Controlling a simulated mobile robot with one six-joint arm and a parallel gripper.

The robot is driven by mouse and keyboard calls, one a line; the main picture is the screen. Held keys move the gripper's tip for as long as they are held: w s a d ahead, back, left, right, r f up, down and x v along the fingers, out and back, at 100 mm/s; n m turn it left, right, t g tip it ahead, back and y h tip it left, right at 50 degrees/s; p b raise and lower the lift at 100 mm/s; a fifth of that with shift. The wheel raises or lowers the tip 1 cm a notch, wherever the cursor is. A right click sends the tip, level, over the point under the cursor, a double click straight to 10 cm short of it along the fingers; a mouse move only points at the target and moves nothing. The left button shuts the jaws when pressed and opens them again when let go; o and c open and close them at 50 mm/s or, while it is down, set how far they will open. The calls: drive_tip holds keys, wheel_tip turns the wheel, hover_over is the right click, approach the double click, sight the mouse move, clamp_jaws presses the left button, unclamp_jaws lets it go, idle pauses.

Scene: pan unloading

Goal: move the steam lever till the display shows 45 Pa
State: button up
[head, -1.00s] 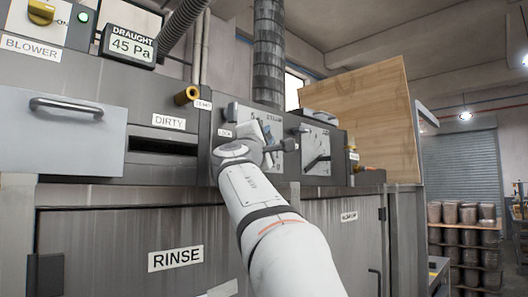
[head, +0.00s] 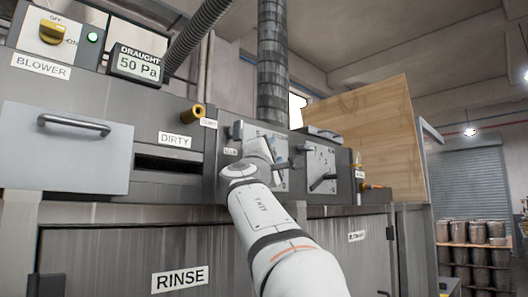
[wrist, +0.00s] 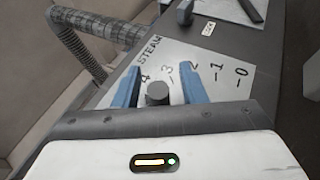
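The draught display (head: 138,66) in the head view reads 50 Pa. The steam panel (wrist: 215,55) in the wrist view is a pale plate marked STEAM with a scale from 4 to 0. The steam lever's dark round knob (wrist: 157,93) appears just below the marks 4 and 3. My gripper (wrist: 159,84) has its two blue fingers on either side of the knob, with a visible gap on both sides, so it is open around it. In the head view my arm hides much of the steam panel.
A second panel with a dark lever (head: 322,181) is right of the steam panel. A brass fitting (head: 192,114) sticks out above the DIRTY slot (head: 168,163). A drawer with a handle (head: 74,125) is at left. A wooden board (head: 375,130) stands at right.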

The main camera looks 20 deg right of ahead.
drive_tip(key=s+a+f+b, duration=0.2)
drive_tip(key=s+a+b, duration=0.2)
drive_tip(key=s+a, duration=0.7)
drive_tip(key=shift+s+a+f, duration=0.2)
drive_tip(key=shift+s+a, duration=0.1)
drive_tip(key=shift+s, duration=0.05)
drive_tip(key=shift+c, duration=0.4)
